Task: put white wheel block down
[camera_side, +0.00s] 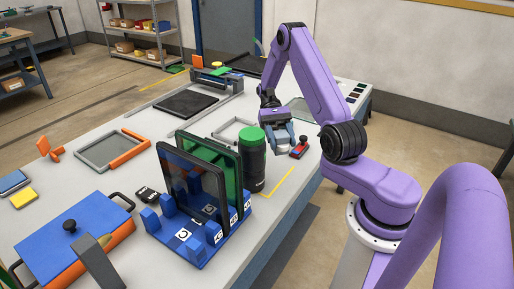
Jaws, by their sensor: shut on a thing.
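My gripper (281,146) points down, low over the far right part of the table, just right of the green-capped black cylinder. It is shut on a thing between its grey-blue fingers. This fits the white wheel block, but the fingers hide most of it and I cannot make out its wheel. I cannot tell whether the block touches the table.
A red and dark block (299,149) lies close right of my gripper. A grey frame (228,131) lies behind. Yellow tape (282,183) marks the bare table in front.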

